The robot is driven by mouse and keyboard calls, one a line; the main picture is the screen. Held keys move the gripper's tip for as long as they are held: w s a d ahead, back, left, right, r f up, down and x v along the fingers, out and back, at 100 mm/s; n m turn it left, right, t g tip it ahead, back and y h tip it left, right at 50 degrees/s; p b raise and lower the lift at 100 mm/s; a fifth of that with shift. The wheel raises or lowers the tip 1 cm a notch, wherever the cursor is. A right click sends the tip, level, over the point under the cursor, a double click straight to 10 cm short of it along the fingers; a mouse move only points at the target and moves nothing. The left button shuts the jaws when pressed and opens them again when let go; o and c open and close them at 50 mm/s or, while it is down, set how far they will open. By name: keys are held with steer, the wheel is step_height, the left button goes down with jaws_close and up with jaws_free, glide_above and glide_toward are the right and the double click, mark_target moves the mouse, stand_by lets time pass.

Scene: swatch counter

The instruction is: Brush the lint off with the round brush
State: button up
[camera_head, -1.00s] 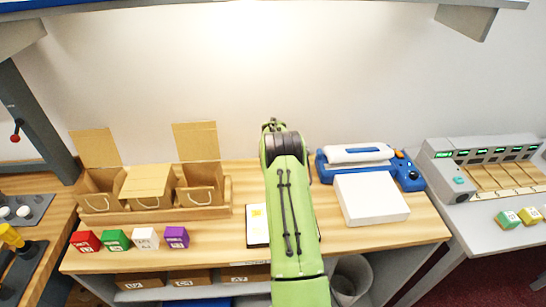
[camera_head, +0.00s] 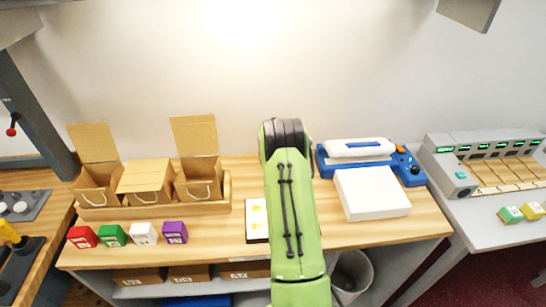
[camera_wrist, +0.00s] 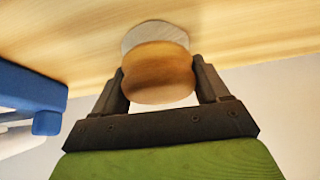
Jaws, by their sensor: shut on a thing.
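My gripper (camera_wrist: 160,84) is shut on a round brush (camera_wrist: 158,66) in the wrist view, one finger on each side of its wooden body. A pale round part of the brush faces the wooden counter; I cannot tell whether it touches. In the head view my green arm hides the gripper and the brush. A white card with yellow patches (camera_head: 256,222) on a dark-edged board lies just left of my arm, partly hidden by it. I cannot make out any lint.
Right of my arm are a white box (camera_head: 372,194) and a blue-and-white device (camera_head: 355,150). A bin (camera_head: 352,272) stands below.

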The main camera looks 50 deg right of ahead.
steer(key=shift+s+a, duration=0.15)
steer(key=shift+s, duration=0.05)
steer(key=shift+f+b, duration=0.2)
steer(key=shift+b, duration=0.25)
steer(key=shift+w+d, duration=1.3)
steer(key=shift+w, duration=0.2)
step_height(320, 180, up, 6)
steer(key=p, duration=0.2)
step_height(320, 180, up, 3)
steer(key=shift+r+p, duration=0.1)
steer(key=shift+p, duration=0.85)
